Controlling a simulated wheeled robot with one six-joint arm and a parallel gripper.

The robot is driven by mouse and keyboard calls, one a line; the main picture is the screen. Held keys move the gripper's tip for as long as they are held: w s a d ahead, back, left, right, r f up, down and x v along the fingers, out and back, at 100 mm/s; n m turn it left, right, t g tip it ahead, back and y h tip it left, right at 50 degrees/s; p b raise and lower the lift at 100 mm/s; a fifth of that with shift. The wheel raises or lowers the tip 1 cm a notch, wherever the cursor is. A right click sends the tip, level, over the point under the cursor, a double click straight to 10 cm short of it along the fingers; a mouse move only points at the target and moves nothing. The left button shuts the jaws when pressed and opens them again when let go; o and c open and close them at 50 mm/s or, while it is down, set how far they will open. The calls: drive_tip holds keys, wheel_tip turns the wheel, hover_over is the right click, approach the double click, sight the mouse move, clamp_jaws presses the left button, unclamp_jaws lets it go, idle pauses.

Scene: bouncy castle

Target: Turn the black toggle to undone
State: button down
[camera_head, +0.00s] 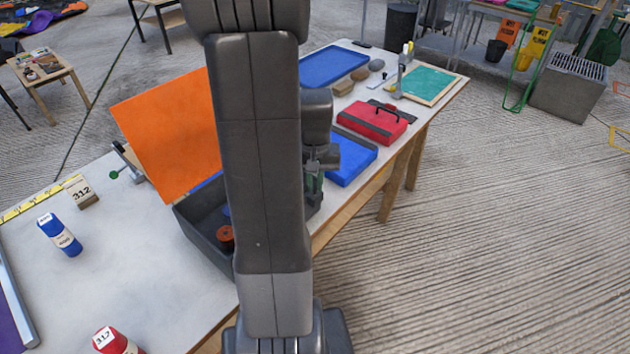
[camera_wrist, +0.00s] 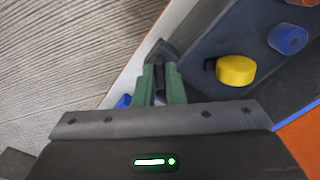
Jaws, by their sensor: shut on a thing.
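My gripper (camera_wrist: 161,84) has two green fingers. They are closed around a dark piece (camera_wrist: 161,50) that looks like the black toggle, at the outer side of a dark grey box. Most of this piece is hidden by the fingers, so its turn angle cannot be told. In the head view my gripper (camera_head: 314,183) is at the right end of the dark grey box (camera_head: 197,235), partly behind my arm. The box also shows in the wrist view (camera_wrist: 210,30), with a yellow round piece (camera_wrist: 236,71) and a blue round piece (camera_wrist: 287,39) inside.
An orange panel (camera_head: 168,135) stands up behind the box. A red case (camera_head: 371,122) and a blue tray (camera_head: 350,160) lie farther along the table. A blue bottle (camera_head: 60,235) and a red bottle (camera_head: 115,341) are at the left. Open floor lies right of the table.

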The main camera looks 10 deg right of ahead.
drive_tip(key=shift+m, duration=0.3)
drive_tip(key=m, duration=0.7)
drive_tip(key=shift+m, duration=0.3)
idle(0.4)
drive_tip(key=c, duration=1.5)
unclamp_jaws()
